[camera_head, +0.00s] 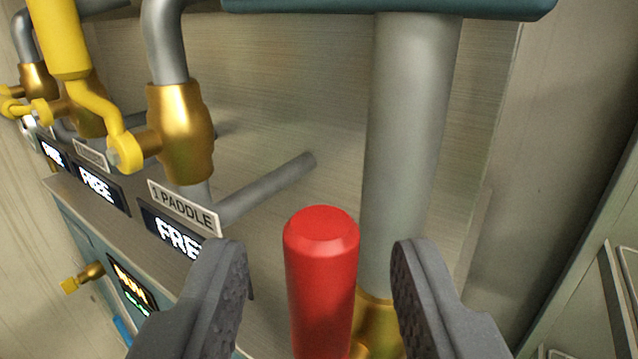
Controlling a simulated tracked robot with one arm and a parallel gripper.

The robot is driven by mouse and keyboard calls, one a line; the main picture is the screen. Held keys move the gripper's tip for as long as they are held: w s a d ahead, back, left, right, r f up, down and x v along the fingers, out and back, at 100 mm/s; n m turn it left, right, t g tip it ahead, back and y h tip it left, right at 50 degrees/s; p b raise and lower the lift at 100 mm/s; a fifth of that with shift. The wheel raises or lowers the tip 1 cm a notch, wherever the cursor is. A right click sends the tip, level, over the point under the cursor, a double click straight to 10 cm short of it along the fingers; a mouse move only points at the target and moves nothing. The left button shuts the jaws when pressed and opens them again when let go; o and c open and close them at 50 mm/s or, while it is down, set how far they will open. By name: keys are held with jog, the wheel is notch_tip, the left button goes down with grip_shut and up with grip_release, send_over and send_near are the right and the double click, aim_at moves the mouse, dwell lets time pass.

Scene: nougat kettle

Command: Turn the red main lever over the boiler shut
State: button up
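The red main lever (321,270) stands at the lower middle, its rounded end toward me and its lower part cut off by the picture's edge. My gripper (318,268) is open, with one dark finger on each side of the lever. A gap shows between the lever and each finger. Behind the lever is a brass valve body (378,325), partly hidden by the lever and the right finger. A thick grey vertical pipe (410,150) rises from this brass body.
A dark teal beam (390,8) crosses the top. At left are brass valves (180,130) with yellow levers (58,40), grey pipes and a label reading "1 PADDLE" (184,207). A lit panel (132,287) sits lower left. A grey cabinet edge (600,250) stands at right.

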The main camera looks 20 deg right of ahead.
jog(key=shift+x, duration=1.4)
jog(key=shift+r, duration=0.1)
